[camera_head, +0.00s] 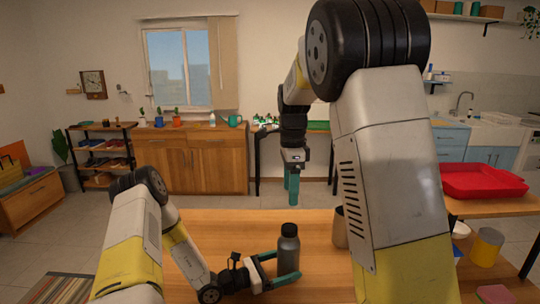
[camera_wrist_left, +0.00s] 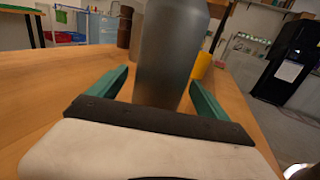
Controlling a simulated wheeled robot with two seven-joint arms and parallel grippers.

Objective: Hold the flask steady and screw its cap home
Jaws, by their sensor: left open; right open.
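The dark grey flask (camera_head: 288,252) stands upright on the wooden table. Its black cap (camera_head: 289,229) sits on top; how far it is screwed down I cannot tell. My left gripper (camera_head: 287,265) is open, low on the table, with one teal finger on either side of the flask. In the left wrist view the flask (camera_wrist_left: 167,55) rises between the open fingers; its top is out of frame. My right gripper (camera_head: 293,203) points down above the cap, apart from it and empty. It is open, though its fingers overlap in this view.
A brown container (camera_head: 340,228) stands right of the flask, partly hidden by my right arm. A red tray (camera_head: 483,180) lies on a surface at the right. The table left of the flask is mostly clear.

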